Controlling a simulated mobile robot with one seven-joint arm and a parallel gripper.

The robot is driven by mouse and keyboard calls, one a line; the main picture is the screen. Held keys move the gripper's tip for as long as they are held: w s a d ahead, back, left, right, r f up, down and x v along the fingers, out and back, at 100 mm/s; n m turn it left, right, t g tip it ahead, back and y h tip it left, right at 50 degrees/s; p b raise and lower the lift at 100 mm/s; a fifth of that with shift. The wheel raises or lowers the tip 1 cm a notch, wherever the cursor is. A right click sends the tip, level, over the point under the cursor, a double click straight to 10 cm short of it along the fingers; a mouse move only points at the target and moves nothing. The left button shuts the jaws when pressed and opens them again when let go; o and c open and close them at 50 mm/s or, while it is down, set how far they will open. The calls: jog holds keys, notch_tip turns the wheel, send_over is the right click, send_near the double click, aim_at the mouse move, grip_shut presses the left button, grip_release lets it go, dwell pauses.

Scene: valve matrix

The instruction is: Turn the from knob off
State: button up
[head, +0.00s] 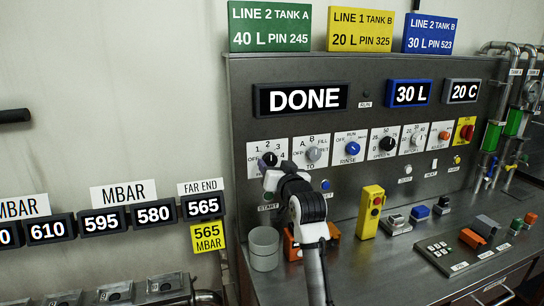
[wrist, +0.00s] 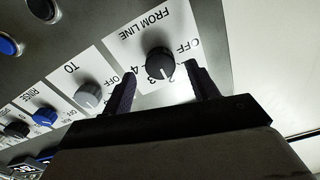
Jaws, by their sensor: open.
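The from knob (head: 269,158) is a black dial on a white plate at the left end of the panel's knob row. In the wrist view the from knob (wrist: 160,62) shows upside down under the words FROM LINE, with OFF and several numbers around it. I cannot tell for sure which mark it points to. My gripper (wrist: 160,75) is open, with one fingertip on each side of the knob, and nothing is visibly clamped. In the head view my gripper (head: 272,178) is just below the knob and its fingers are hard to make out.
The grey TO knob (head: 313,154) and blue RINSE knob (head: 352,149) sit to the right. A DONE display (head: 301,99) is above. A grey cup (head: 264,249), an orange block (head: 333,230) and a yellow button box (head: 371,211) stand on the counter below.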

aim_at(270, 159)
jog(key=shift+p+x, duration=0.35)
jog(key=shift+x, duration=1.1)
jog(key=c, duration=1)
